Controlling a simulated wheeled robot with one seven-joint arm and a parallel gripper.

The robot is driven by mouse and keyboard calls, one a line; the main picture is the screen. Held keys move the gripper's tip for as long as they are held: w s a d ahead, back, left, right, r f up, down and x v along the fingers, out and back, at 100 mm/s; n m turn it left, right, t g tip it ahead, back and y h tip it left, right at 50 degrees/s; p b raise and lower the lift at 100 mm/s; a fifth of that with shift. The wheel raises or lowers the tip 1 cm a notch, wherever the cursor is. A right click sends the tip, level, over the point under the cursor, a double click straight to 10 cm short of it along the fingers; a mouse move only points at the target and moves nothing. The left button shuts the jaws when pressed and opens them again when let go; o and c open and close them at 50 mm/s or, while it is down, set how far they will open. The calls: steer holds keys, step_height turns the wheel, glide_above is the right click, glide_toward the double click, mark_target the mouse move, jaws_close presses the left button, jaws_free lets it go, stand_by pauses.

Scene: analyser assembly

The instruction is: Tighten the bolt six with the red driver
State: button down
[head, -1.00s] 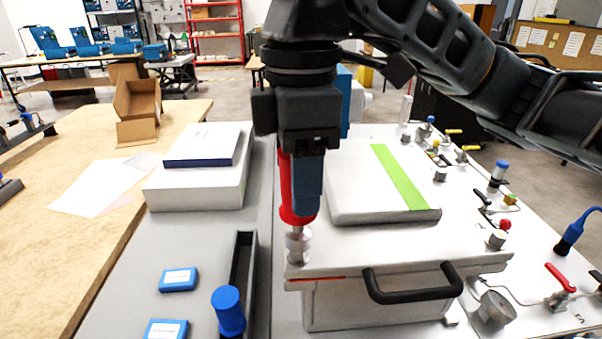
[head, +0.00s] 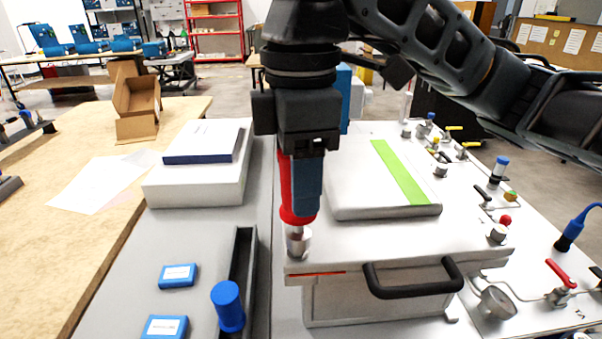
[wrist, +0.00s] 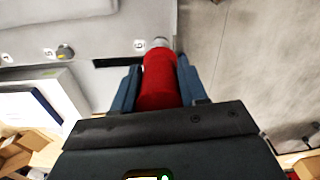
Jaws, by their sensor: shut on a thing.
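My gripper (head: 306,203) is shut on the red driver (head: 287,185), which hangs upright between its blue fingers. The driver also shows in the wrist view (wrist: 160,80). Its lower end is at the metal bolt head (head: 298,244) on the near left corner of the white lidded housing (head: 460,238). In the wrist view the bolt (wrist: 158,43) sits beside a label that reads 6, just past the driver's end. The driver's tip appears to be in or at the bolt head; its exact seating is hidden.
A black handle (head: 412,292) juts from the housing's front. A blue-capped tool (head: 228,306) stands in a dark slotted holder (head: 243,262) at left. Two blue boxes (head: 178,276) lie on the grey bench. Valves and fittings (head: 498,232) line the right side.

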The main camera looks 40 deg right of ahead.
steer(key=shift+f, duration=0.55)
steer(key=c, duration=1.2)
jaws_free()
jaws_close()
